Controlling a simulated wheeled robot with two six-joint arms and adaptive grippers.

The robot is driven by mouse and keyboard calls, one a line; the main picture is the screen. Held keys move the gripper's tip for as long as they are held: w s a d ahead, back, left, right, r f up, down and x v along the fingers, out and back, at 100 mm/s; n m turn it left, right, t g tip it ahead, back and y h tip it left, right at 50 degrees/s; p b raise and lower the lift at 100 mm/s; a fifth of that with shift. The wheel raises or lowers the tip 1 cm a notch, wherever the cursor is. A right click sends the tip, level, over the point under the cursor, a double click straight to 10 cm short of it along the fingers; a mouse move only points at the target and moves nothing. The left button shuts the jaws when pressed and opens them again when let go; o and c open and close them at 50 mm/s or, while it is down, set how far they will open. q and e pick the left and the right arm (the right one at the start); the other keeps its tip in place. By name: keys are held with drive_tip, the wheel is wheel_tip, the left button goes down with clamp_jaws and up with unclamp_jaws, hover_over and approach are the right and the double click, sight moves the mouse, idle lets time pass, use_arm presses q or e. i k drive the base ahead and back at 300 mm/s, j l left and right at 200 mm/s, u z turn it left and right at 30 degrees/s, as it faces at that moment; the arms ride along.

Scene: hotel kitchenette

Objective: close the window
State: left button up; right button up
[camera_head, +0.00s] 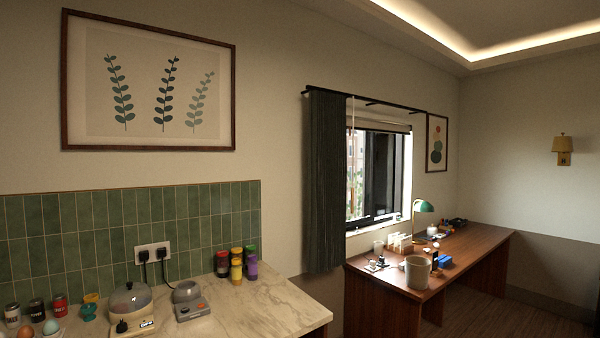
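The window (382,178) is in the wall right of the picture's middle, beyond the counter and above the desk. It has a dark frame. Its left part shows a bright outdoor view with a building and greenery. Its right part shows dark frame bars and a darker pane. The left part looks open, but I cannot tell for certain whether glass covers it. A dark green curtain (325,180) hangs at its left side and hides that edge. A rolled blind (384,124) is at its top. Neither of my grippers is in view.
A wooden desk (475,243) below the window holds a green lamp (423,206), a bin-like cup (417,271) and small items. A marble counter (263,306) in front holds a scale-like appliance (191,301), jars and cans. Floor (500,301) shows right of the desk.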

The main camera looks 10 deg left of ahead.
sight(371, 216)
drive_tip(key=i+l, duration=0.7)
drive_tip(key=i, duration=0.15)
drive_tip(key=i+l, duration=0.7)
drive_tip(key=i, duration=0.2)
